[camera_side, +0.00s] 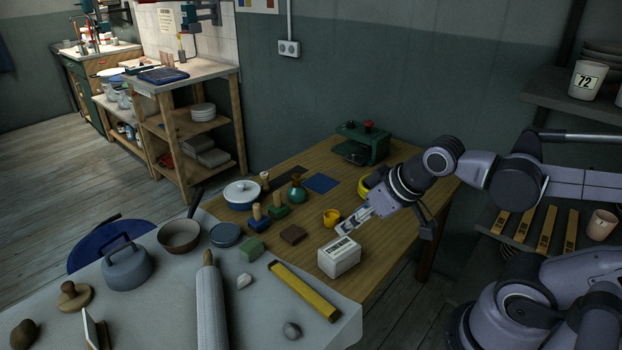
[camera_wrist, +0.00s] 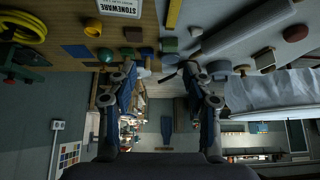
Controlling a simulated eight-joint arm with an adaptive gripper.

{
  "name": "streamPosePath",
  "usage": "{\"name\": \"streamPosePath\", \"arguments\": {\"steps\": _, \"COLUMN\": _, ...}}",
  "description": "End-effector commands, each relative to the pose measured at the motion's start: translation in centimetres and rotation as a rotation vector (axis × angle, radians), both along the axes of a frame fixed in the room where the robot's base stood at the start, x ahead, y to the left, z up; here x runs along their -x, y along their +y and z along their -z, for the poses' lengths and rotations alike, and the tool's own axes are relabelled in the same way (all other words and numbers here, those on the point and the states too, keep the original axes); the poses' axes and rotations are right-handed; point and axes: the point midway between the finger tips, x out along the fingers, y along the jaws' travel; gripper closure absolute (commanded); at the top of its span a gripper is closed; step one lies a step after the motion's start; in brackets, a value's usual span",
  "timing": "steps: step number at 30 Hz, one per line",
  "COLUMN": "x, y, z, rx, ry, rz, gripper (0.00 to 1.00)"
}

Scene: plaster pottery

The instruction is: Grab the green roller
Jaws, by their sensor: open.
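The piece that best fits the green roller is a dark green body with an upright wooden handle (camera_side: 278,209). It stands on the wooden table, left of the teal vase. In the wrist view its green part (camera_wrist: 127,52) shows small, near the upper middle. A similar piece with a blue body (camera_side: 258,224) stands close beside it. My gripper (camera_side: 350,227) is to the right of both and apart from them, over the table by the white box. The wrist view shows my gripper (camera_wrist: 160,78) with its fingers spread and nothing between them.
The white STONEWARE box (camera_side: 340,260) is close below my gripper; whether they touch is unclear. A yellow cup (camera_side: 332,217), brown block (camera_side: 293,234) and teal vase (camera_side: 298,192) stand between. A green block (camera_side: 251,250) and long pale roller (camera_side: 211,305) lie toward the front.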

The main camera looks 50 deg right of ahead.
Motion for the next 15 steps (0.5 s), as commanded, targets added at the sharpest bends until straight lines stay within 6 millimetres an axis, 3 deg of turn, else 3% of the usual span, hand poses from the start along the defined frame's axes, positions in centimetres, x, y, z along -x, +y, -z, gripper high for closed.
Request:
{"name": "streamPosePath", "arguments": {"steps": 7, "x": -2.1, "y": -0.5, "z": -1.1, "rx": -0.005, "ry": 0.013, "rz": 0.045, "gripper": 0.49}}
{"name": "streamPosePath", "arguments": {"steps": 15, "x": -8.5, "y": -2.1, "z": -2.8, "rx": -0.014, "ry": 0.046, "rz": 0.180, "gripper": 0.49}}
